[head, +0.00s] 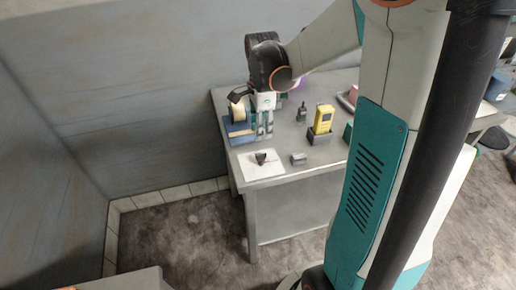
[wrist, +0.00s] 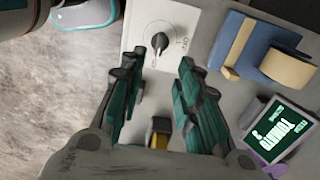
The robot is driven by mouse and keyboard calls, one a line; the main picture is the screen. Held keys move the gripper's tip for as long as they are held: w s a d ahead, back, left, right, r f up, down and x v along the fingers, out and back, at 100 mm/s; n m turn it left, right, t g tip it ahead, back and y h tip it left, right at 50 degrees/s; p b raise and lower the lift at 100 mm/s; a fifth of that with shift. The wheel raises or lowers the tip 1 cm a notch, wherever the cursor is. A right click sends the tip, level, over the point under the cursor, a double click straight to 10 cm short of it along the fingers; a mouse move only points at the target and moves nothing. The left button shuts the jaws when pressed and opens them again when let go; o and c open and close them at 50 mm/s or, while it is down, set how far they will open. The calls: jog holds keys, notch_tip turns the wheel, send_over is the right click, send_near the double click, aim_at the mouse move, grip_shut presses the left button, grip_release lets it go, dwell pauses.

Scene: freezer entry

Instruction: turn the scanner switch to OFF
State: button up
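The scanner switch is a dark round knob (wrist: 158,38) on a pale panel in the wrist view. The knob lies beyond the fingertips in the picture; I see no clear contact. In the head view my gripper (head: 264,134) hangs over the table behind the plate.
A blue tape dispenser (head: 238,132) stands left of my gripper and shows again in the wrist view (wrist: 258,48).

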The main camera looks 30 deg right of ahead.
aim_at(261, 153)
notch_tip(261, 153, down, 11)
jog(key=b, duration=0.2)
jog(key=shift+r+b, duration=0.1)
jog(key=shift+b, duration=0.3)
grip_shut()
